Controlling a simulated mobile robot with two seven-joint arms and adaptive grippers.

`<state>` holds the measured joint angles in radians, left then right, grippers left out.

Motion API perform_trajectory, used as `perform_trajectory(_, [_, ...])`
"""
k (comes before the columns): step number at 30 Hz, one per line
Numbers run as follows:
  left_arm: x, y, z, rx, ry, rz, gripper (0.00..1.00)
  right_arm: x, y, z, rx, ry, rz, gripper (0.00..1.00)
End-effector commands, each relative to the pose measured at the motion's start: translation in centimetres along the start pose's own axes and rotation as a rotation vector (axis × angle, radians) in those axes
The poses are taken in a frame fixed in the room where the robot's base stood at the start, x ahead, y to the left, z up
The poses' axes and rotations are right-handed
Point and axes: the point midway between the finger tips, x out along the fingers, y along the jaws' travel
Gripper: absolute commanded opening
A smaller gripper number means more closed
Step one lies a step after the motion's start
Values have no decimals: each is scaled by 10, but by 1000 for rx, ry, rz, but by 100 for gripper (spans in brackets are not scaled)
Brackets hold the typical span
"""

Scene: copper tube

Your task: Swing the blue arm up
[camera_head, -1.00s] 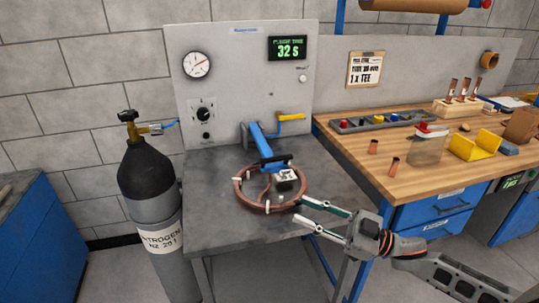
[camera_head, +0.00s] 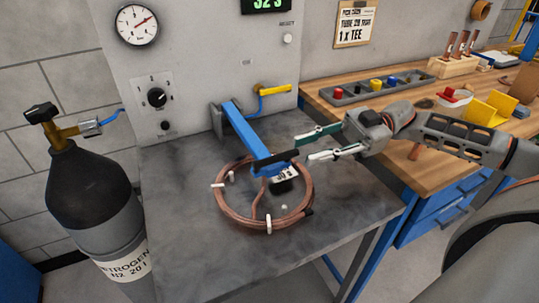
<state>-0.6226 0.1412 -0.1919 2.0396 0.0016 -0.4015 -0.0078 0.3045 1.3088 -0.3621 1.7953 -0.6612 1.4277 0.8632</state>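The blue arm (camera_head: 245,133) slopes down from its hinge on the bench towards the front. Its black-ended tip (camera_head: 275,163) is low over the copper tube coil (camera_head: 225,205), which lies on the grey bench top. My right gripper (camera_head: 305,148) comes in from the right, with its two fingers apart and nothing visible between them. Its fingertips are close to the right side of the blue arm's black end; I cannot tell whether they touch it. My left gripper is not in view.
A nitrogen cylinder (camera_head: 90,200) stands left of the bench. A yellow-handled valve (camera_head: 272,88) is on the panel behind the arm. A wooden workbench (camera_head: 425,165) with a tray of coloured buttons (camera_head: 375,90) is at right. The bench front is clear.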

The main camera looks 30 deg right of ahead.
Motion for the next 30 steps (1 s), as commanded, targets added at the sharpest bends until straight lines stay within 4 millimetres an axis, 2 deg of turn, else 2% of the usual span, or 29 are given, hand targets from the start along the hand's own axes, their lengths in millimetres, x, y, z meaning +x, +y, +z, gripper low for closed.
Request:
perform_trajectory(3, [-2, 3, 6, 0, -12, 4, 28, 6, 0, 1, -1, 2, -1, 28])
perform_trajectory(18, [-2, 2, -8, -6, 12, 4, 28, 72, 0, -1, -3, 3, 0, 28])
perform_trajectory(29, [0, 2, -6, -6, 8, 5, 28, 78, 0, 1, -1, 0, 2, 28])
perform_trajectory(30, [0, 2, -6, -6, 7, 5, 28, 78, 0, 1, -1, 1, 2, 22])
